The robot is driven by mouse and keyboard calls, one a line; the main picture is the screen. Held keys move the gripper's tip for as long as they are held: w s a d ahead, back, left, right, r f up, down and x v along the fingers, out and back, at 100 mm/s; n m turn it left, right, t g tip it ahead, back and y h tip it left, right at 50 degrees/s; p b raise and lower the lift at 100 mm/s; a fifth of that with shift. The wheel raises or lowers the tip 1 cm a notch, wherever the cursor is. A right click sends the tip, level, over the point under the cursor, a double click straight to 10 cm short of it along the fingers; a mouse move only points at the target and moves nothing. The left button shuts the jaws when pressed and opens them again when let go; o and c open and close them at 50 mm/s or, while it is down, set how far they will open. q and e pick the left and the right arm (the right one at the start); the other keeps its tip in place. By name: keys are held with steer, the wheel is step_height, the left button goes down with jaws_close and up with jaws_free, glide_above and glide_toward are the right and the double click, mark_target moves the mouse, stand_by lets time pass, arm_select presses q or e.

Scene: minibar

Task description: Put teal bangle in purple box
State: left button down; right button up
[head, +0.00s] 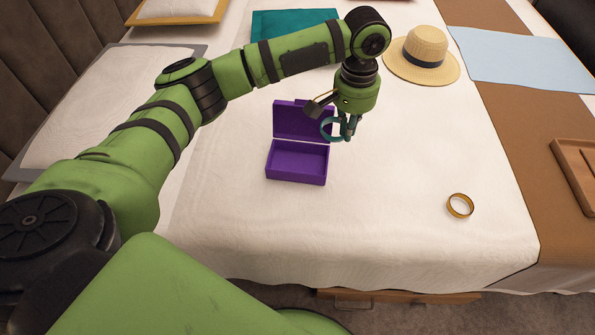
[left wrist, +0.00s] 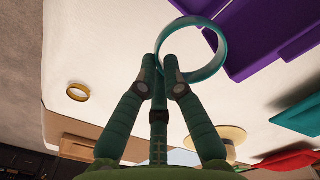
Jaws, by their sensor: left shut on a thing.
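A teal bangle (head: 327,127) is held in my left gripper (head: 350,132). The gripper is shut on its rim, above the bed and at the right side of the purple box. The bangle also shows in the left wrist view (left wrist: 224,52), gripped at one edge between the fingertips (left wrist: 163,66). The purple box (head: 297,163) stands open and looks empty, with its lid raised at the back. In the head view the bangle overlaps the lid's right edge. Part of the box also shows in the left wrist view (left wrist: 252,30). My right gripper is not in view.
A gold bangle (head: 460,205) lies on the white bed cover to the right. A straw hat (head: 421,55) sits behind, near a light blue cloth (head: 522,62). A wooden tray (head: 574,165) is at the right edge. The cover in front of the box is clear.

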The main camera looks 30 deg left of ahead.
arm_select(q)
steer(key=shift+w+a+f, duration=0.1)
steer(key=shift+w+f, duration=0.15)
steer(key=shift+f, duration=0.35)
steer(key=shift+w+f, duration=0.2)
steer(key=shift+f, duration=0.4)
steer(key=b, duration=0.2)
glide_above(297, 169)
step_height(297, 169, down, 7)
steer(key=shift+r, duration=0.15)
step_height(297, 169, down, 3)
steer(key=shift+f+b, duration=0.2)
steer(key=shift+b, duration=0.4)
steer(key=shift+f, duration=0.25)
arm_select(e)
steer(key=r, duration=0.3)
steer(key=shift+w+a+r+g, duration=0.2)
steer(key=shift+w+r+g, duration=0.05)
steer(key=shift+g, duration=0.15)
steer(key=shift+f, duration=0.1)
arm_select(q)
steer(key=shift+f, duration=0.1)
steer(key=c, duration=1.7)
jaws_free()
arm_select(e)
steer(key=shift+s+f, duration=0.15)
arm_select(q)
steer(key=shift+o, duration=0.2)
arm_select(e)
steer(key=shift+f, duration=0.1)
